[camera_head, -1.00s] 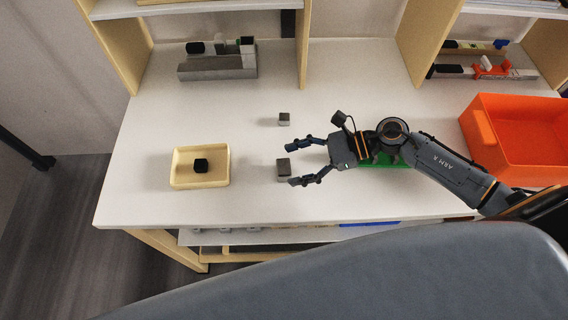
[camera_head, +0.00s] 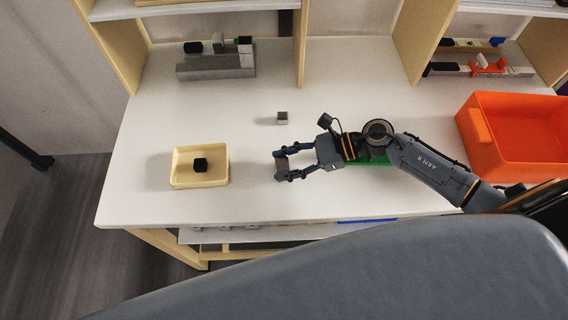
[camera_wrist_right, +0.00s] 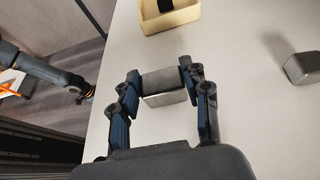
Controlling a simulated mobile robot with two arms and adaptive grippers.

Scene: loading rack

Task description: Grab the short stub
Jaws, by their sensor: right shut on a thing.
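A short grey metal stub (camera_head: 281,169) is between the fingers of my right gripper (camera_head: 280,165), at the front middle of the white table. In the right wrist view the stub (camera_wrist_right: 164,84) sits crosswise between the two fingertips, which are shut on it. It appears to be at table level; I cannot tell whether it touches the table. A second small grey cube (camera_head: 282,118) stands apart, further back; it also shows at the right of the wrist view (camera_wrist_right: 304,68). My left gripper is not seen in the head view.
A cream tray (camera_head: 181,183) holding a black piece (camera_head: 200,164) stands left of the gripper. An orange bin (camera_head: 520,150) is at the right. A green piece (camera_head: 372,161) lies under my right arm. Grey holders with parts stand at the back.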

